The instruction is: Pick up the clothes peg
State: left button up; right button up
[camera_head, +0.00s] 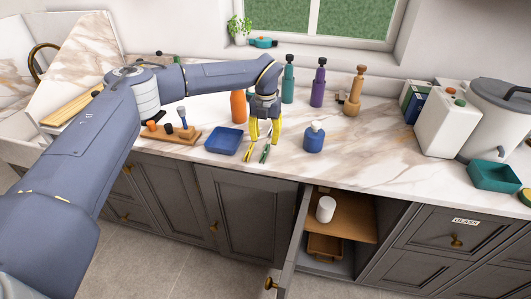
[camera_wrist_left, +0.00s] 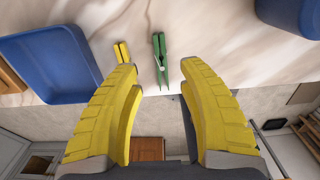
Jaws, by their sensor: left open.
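A green clothes peg (camera_head: 265,153) lies on the marble counter near its front edge. It also shows in the left wrist view (camera_wrist_left: 160,58), beyond and between the fingertips. A smaller yellow piece (camera_wrist_left: 122,52), perhaps another peg, lies just left of it; it also shows in the head view (camera_head: 249,153). My left gripper (camera_head: 264,138) points down over the counter just behind the pegs, its yellow fingers spread. In the left wrist view the open fingers (camera_wrist_left: 165,78) hold nothing. My right gripper is not in view.
A blue tray (camera_head: 223,141) is left of the pegs and a blue bottle (camera_head: 314,137) is right of them. An orange bottle (camera_head: 238,106) stands behind the tray. Several more bottles line the back. Below, a cabinet door (camera_head: 296,240) stands open.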

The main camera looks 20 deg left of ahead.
aim_at(266, 149)
pick_arm(q)
jog(key=shift+d+f, duration=0.1)
jog(key=shift+f, duration=2.7)
jog(key=shift+c, duration=0.2)
grip_shut()
